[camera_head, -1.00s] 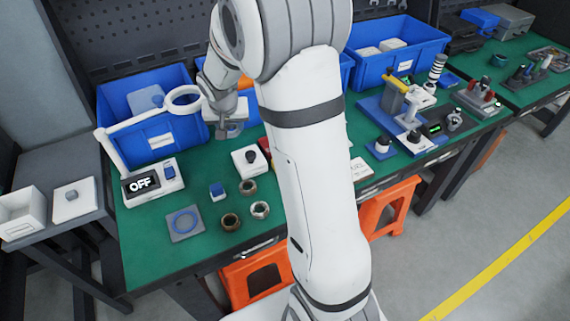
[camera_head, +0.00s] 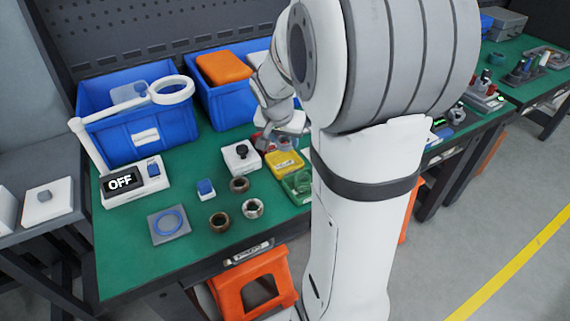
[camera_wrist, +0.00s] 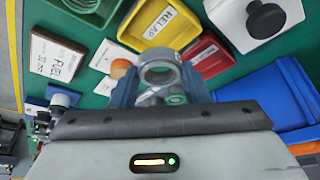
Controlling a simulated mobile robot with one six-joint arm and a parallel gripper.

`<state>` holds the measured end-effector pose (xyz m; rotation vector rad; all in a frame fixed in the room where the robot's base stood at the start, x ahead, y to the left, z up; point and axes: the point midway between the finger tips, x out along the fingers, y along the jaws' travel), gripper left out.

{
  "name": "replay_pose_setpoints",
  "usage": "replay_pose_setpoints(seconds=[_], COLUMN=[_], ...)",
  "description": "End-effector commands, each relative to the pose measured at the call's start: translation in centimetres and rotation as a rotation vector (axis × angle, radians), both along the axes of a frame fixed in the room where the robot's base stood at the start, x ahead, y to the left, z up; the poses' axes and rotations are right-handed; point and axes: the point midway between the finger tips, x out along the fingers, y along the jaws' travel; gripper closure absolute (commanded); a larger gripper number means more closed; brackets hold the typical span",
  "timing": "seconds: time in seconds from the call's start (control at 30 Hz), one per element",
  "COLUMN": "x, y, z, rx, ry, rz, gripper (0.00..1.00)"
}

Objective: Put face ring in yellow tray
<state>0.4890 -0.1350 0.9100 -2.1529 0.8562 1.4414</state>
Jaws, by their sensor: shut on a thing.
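My gripper (camera_wrist: 160,88) is shut on a grey metal face ring (camera_wrist: 160,72), held between its two fingers in the wrist view. The yellow tray (camera_wrist: 135,36), with a label reading RELAP, lies just beyond the ring in that view. The ring appears apart from the tray and overlaps its edge in the picture; the height between them is hard to tell. In the head view the yellow tray (camera_head: 284,164) sits on the green bench, with my gripper (camera_head: 272,142) just behind it. The held ring is not clear there.
A red tray (camera_wrist: 209,58) and a green tray (camera_head: 297,188) flank the yellow one. A white box with a black knob (camera_head: 241,157) stands to the left. Several loose parts, including a metal ring (camera_head: 219,222), lie further left. Blue bins (camera_head: 147,138) stand behind.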

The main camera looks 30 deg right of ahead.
Motion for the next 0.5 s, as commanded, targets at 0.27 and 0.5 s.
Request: replay_pose_setpoints(seconds=[0.27,0.5], x=[0.1,0.1], y=[0.1,0.1], z=[-3.3,-6.5], rx=[-0.001,0.000], ry=[-0.001,0.002], rz=[0.003,0.003], gripper=[0.82,0.82])
